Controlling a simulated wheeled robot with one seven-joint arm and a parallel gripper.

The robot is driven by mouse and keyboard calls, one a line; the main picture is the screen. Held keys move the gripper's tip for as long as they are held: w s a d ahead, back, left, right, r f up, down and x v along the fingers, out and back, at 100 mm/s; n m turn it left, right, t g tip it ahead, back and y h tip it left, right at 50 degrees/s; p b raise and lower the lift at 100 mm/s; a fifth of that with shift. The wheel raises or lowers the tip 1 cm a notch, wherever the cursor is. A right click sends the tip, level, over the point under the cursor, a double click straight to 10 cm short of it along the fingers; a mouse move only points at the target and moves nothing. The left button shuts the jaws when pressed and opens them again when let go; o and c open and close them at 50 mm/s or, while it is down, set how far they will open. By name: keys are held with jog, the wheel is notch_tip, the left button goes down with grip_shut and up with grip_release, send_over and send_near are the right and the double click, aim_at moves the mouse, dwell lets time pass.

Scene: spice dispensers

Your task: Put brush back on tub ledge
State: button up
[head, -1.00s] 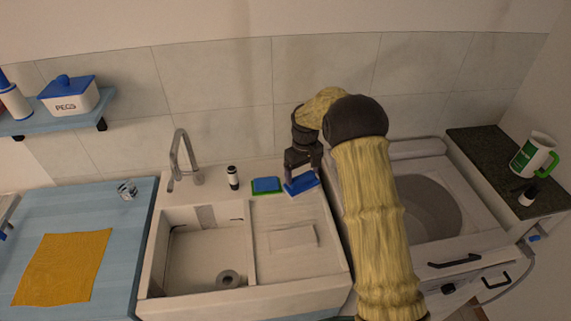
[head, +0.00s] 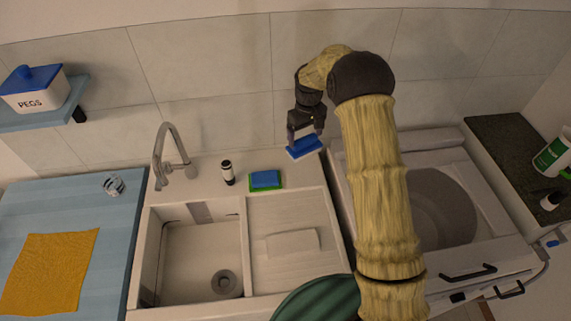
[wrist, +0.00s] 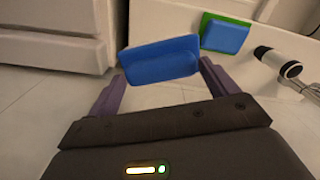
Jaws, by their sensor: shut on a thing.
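The blue brush (head: 305,149) is in my gripper (head: 306,136), which is shut on it. It also shows in the wrist view (wrist: 160,62), lying across between the two purple fingers. The white tub (head: 190,262) has a back ledge (head: 205,176) below the tiled wall. In the head view the brush is near the ledge's right end, to the right of and behind the blue-and-green sponge (head: 265,179). It appears raised above the ledge; its underside is hidden.
A dark bottle with a white band (head: 228,173) and the tap (head: 172,158) stand on the ledge left of the sponge. A washing machine (head: 440,205) stands to the right. The blue counter (head: 60,200) with an orange cloth (head: 48,270) is at the left.

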aim_at(305, 147)
jog(key=shift+s, duration=0.1)
jog(key=shift+f+p, duration=1.1)
jog(key=shift+f, duration=1.8)
notch_tip(305, 147, down, 4)
jog(key=shift+r+p, duration=0.2)
jog(key=shift+p, duration=0.7)
jog(key=shift+f, duration=0.25)
jog(key=shift+f, duration=0.2)
jog(key=o, duration=0.8)
jog(key=shift+c, duration=0.2)
